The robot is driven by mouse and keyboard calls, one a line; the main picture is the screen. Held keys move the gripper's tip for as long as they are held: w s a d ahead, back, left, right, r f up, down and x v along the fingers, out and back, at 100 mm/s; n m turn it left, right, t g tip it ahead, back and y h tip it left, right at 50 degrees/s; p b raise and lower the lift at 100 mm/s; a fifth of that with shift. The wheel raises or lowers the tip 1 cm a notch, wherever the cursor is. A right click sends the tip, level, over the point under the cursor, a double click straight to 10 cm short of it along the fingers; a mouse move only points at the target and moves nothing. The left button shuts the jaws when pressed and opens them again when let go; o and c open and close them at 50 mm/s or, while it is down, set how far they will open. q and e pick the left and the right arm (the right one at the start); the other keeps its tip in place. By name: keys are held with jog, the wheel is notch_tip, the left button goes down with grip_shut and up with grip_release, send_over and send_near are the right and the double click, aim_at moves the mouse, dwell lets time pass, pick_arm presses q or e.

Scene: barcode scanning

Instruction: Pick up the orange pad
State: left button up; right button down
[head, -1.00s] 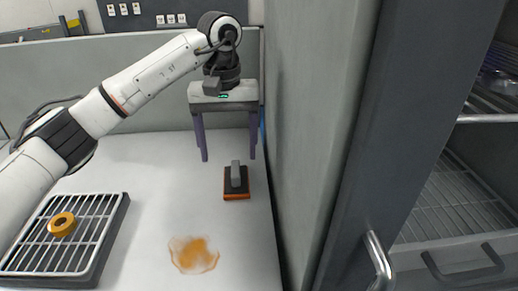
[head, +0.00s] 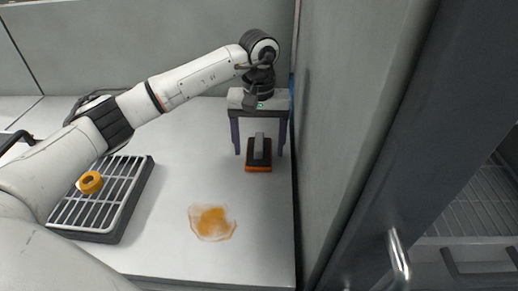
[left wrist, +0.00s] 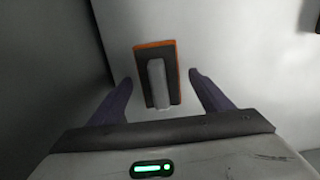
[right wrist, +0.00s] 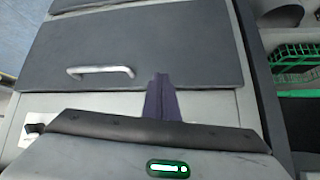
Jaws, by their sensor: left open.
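The orange pad (head: 258,167) has a dark top and a grey handle and lies on the white counter, close to the tall grey panel on its right. It also shows in the left wrist view (left wrist: 167,95). My left gripper (head: 260,152) is open and points down with a finger on each side of the pad's handle, as seen from the head. In the left wrist view the pad shows between and past the fingertips, with no contact visible. My right gripper (right wrist: 158,78) is shut and empty in front of a grey drawer front, out of the head view.
An orange-brown stain (head: 212,222) lies on the counter in front of the pad. A tall grey panel (head: 335,130) closes off the right side. Open counter lies left of the pad.

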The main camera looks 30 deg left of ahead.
aim_at(259, 140)
pick_arm(q)
jog(key=shift+f, duration=0.15)
jog(key=shift+c, duration=0.2)
jog(key=c, duration=1.1)
notch_tip(259, 140, up, 10)
jog(key=shift+r+b, duration=0.1)
jog(key=shift+b, duration=0.35)
